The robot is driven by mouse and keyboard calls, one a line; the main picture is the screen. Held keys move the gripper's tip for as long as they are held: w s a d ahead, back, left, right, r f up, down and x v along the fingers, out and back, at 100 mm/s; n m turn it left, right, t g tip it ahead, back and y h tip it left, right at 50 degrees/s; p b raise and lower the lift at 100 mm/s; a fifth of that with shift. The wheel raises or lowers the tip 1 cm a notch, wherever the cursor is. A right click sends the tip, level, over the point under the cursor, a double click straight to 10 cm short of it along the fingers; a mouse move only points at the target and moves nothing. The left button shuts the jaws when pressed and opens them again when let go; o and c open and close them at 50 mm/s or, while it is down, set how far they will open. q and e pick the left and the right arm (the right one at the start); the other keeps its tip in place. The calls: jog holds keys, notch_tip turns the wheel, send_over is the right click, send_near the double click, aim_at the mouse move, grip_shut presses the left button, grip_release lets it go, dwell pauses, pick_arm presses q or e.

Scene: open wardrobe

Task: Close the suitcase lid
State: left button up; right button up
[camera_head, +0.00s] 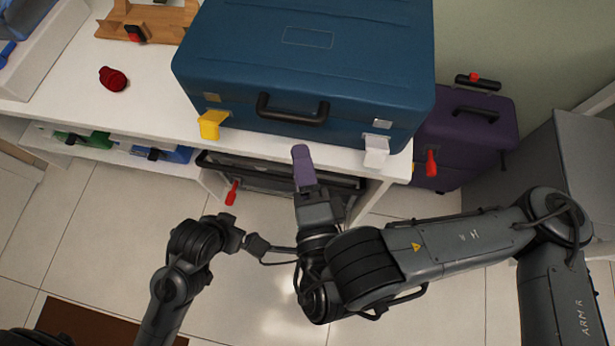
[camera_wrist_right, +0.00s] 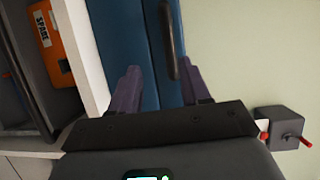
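The blue suitcase (camera_head: 290,60) sits on the white shelf. Its lid lies down over the body; I cannot tell whether a thin gap remains. A black handle (camera_head: 292,112) is on its front, with a yellow latch (camera_head: 210,123) on the left and a white one (camera_head: 375,150) on the right, both sticking out. My right gripper (camera_head: 303,165) is just below the suitcase's front edge. In the right wrist view its purple fingers (camera_wrist_right: 162,90) are apart, with the blue front and handle (camera_wrist_right: 170,45) beyond them. My left gripper (camera_head: 235,235) is lower left, its fingers unclear.
A purple suitcase (camera_head: 465,135) stands to the right of the blue one. A dark red object (camera_head: 113,79) and a wooden rack (camera_head: 150,20) are on the white shelf (camera_head: 60,100) at left. A dark open drawer (camera_head: 270,178) lies under the shelf. The tiled floor (camera_head: 110,220) is open in front.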

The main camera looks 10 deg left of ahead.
jog(key=p+v, duration=0.1)
jog(key=v, duration=0.3)
dwell(0.4)
